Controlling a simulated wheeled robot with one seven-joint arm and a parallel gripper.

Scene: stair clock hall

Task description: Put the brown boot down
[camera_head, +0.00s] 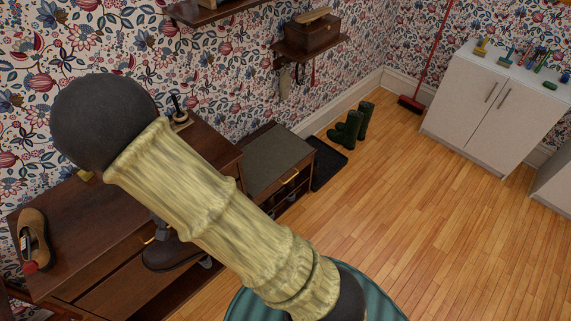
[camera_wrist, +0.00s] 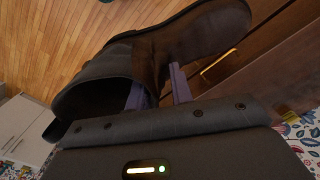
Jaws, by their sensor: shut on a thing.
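The brown boot (camera_wrist: 190,40) fills the top of the wrist view, its sole side up and right and its open shaft (camera_wrist: 95,98) at the left. My gripper (camera_wrist: 160,90), with purple fingers, is shut on the boot near its ankle. In the head view the boot (camera_head: 170,254) shows only in part, below my arm, in front of the drawers of the dark wooden dresser (camera_head: 105,235). My arm hides most of my gripper and part of the boot there. I cannot tell whether the boot touches anything beneath it.
A tan shoe (camera_head: 33,232) stands on the dresser's left end. A low bench with a grey top (camera_head: 278,160) is beside the dresser. Green boots (camera_head: 350,128) stand near a dark mat (camera_head: 327,165). A white cabinet (camera_head: 490,110) is far right. The middle wooden floor (camera_head: 410,210) is clear.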

